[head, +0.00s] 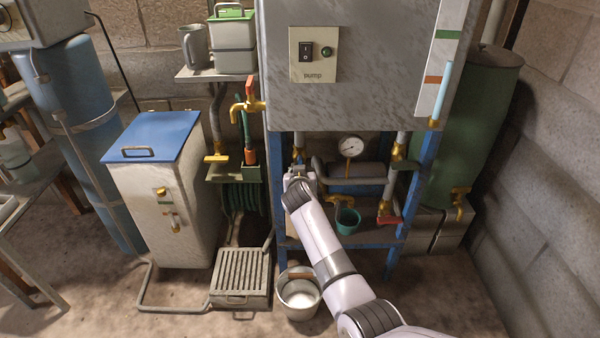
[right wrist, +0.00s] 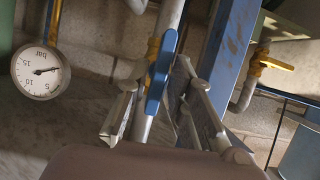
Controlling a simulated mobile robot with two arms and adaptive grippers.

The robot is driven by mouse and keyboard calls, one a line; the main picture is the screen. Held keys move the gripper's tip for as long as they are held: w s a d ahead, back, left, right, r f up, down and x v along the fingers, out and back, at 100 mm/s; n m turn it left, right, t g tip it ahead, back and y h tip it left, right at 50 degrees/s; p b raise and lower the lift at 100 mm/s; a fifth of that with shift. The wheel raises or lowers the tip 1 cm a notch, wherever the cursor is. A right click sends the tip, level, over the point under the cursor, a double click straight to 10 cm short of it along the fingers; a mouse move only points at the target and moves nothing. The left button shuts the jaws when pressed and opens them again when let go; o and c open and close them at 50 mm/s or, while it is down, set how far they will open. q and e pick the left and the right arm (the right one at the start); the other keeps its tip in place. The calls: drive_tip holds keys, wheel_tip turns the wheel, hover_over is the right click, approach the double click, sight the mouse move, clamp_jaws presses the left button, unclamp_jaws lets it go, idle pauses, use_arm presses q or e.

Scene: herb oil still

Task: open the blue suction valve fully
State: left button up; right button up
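The blue valve handle (right wrist: 161,75) shows in the right wrist view, on a grey pipe with a brass fitting (right wrist: 152,48). The handle appears roughly in line with the pipe. My right gripper (right wrist: 158,82) is open, one finger on each side of the handle. I see a gap on the left side; whether the right finger touches it I cannot tell. In the head view my right gripper (head: 297,178) is at the pipework under the grey pump panel, and the blue handle is hidden behind it. My left gripper is not in view.
A pressure gauge (right wrist: 40,72) sits left of the handle, and a blue frame post (right wrist: 222,55) and a yellow-handled valve (right wrist: 268,62) stand to the right. In the head view, a metal bucket (head: 299,296) is below my arm and a red-handled valve (head: 389,219) to its right.

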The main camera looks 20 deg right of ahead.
drive_tip(key=shift+o, duration=0.7)
drive_tip(key=v, duration=0.7)
drive_tip(key=shift+s, duration=0.2)
drive_tip(key=shift+a+r, duration=0.1)
idle(0.7)
